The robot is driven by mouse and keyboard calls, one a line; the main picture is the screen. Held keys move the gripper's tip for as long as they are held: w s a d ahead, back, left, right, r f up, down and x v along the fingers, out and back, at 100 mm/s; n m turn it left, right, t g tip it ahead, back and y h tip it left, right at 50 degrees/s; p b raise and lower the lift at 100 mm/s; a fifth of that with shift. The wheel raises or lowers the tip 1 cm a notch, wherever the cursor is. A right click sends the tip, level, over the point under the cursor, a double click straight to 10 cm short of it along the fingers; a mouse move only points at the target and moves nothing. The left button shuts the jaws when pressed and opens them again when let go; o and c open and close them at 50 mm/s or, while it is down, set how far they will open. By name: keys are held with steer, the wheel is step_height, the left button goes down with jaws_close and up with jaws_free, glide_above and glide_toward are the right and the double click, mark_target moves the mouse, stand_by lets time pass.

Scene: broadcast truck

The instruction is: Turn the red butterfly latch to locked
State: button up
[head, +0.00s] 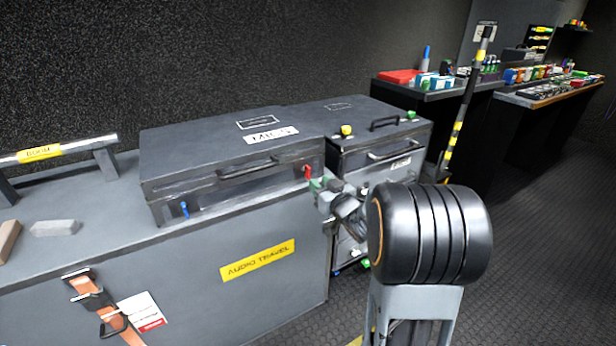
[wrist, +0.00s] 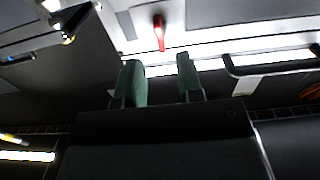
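The red butterfly latch (head: 307,172) is a small red piece on the front of the dark grey case labelled MICS (head: 190,165), near its right end. It also shows in the wrist view (wrist: 159,33), beyond the fingertips and between their lines, with a gap. My gripper (head: 318,185) is right beside the latch in the head view; whether they touch there is hard to tell. In the wrist view its two green fingers (wrist: 160,75) stand apart with nothing between them. A blue latch (head: 184,209) is at the case's left end.
The MICS case rests on a grey trunk labelled AUDIO TRAVEL (head: 225,290). A drawer unit (head: 375,150) with a yellow knob (head: 346,130) stands right of it. A black and yellow pole (head: 462,110) stands farther right. Floor (head: 540,230) at the right is clear.

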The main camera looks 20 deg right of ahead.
mark_target(308, 173)
steer(key=shift+w+a+b, duration=0.2)
steer(key=shift+w, duration=1.6)
steer(key=shift+w+a+b, duration=0.2)
steer(key=shift+w, duration=1.55)
jaws_close()
